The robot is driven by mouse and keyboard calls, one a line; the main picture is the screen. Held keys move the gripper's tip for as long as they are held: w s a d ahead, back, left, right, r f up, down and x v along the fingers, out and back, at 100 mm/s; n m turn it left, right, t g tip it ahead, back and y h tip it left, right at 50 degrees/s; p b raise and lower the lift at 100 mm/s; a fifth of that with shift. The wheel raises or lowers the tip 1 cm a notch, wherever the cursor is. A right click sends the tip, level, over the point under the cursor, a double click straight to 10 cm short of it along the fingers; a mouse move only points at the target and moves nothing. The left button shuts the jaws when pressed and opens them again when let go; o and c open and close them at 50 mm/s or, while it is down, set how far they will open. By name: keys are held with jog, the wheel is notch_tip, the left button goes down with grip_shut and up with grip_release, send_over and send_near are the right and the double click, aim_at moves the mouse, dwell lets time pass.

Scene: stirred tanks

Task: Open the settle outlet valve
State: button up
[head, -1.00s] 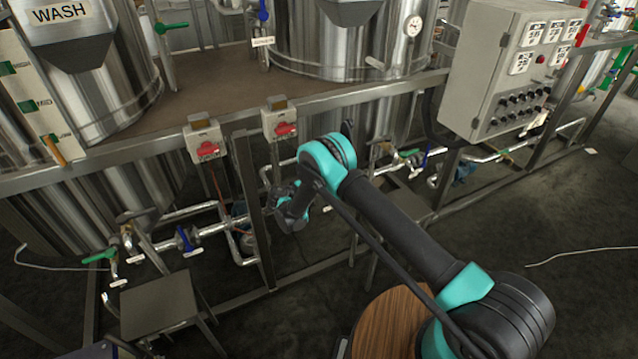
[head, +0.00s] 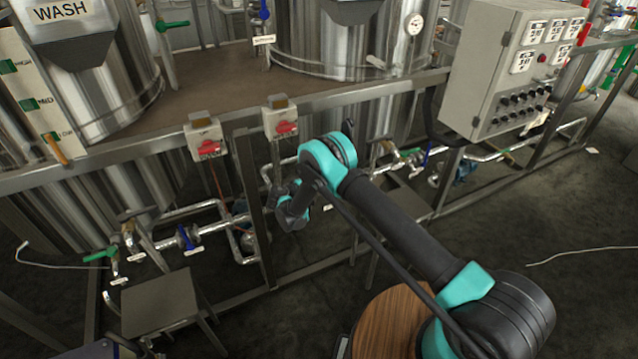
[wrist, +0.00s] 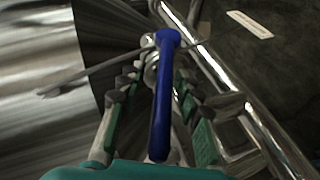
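In the wrist view a long blue valve handle (wrist: 163,98) runs between the two fingers of my gripper (wrist: 157,84). The fingers are open, one on each side of the handle, with a gap showing on both sides. The handle's far end sits on a metal valve body by a pipe. In the head view my gripper is mostly hidden behind my dark wrist, low by the frame under the second tank (head: 340,60). The handle between my fingers cannot be made out there. No readable label shows which valve is the settle outlet.
A shiny pipe (wrist: 255,125) runs close to my right finger, and a white tag (wrist: 250,23) lies beyond. A blue-handled valve (head: 187,238), a green handle (head: 100,254) and a small grey table (head: 158,302) stand at left. A control box (head: 515,70) hangs at right.

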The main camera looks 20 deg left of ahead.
notch_tip(320, 180, up, 10)
dwell(0.5)
jog(key=shift+s, duration=0.1)
